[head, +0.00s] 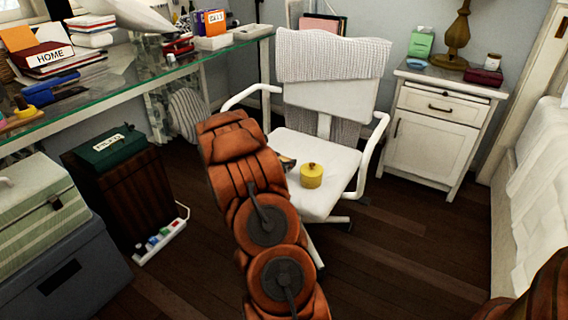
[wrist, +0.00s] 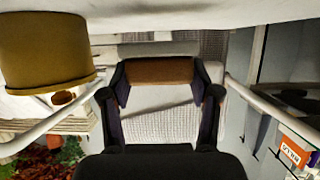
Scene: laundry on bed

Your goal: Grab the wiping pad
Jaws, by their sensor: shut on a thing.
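The wiping pad (wrist: 158,70) shows in the wrist view as a brown block with dark sides. My gripper (wrist: 161,82) is shut on it, with one black finger against each end. The pad is in front of the white chair (head: 345,158), and I cannot tell whether it touches the seat. In the head view my orange arm hides most of the gripper. A small dark and tan piece (head: 288,163) shows past the arm over the seat; I cannot tell whether it is pad or finger.
A yellow lidded pot (head: 311,176) stands on the seat close to the gripper; it is large in the wrist view (wrist: 45,50). White armrests (head: 374,150) flank the seat. A glass desk (head: 130,85) is at left, a white cabinet (head: 432,140) at right. Open floor lies right of the chair.

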